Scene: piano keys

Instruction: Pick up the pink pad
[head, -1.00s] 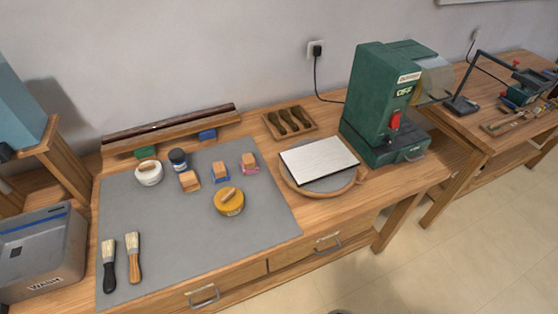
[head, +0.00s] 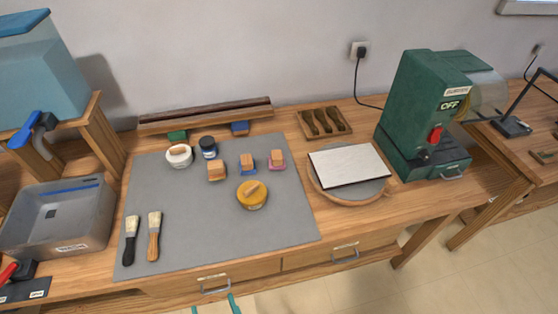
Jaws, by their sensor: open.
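The pink pad (head: 277,167) lies on the right part of the grey mat (head: 200,235), near its far edge. A light wooden block forms its top, and the pink shows as a thin layer at the bottom. My gripper (head: 213,308) only just enters at the bottom edge of the head view. Its two teal fingertips are apart with nothing seen between them. It is in front of the bench drawers in the picture, well below the pink pad and apart from it. The rest of my gripper is out of frame.
A similar blue-based block (head: 248,162) stands just left of the pink pad, and an orange-brown one (head: 216,171) is further left. A yellow round tin (head: 252,195) sits in front. A white plate (head: 349,164) lies to the right. The mat's front middle is clear.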

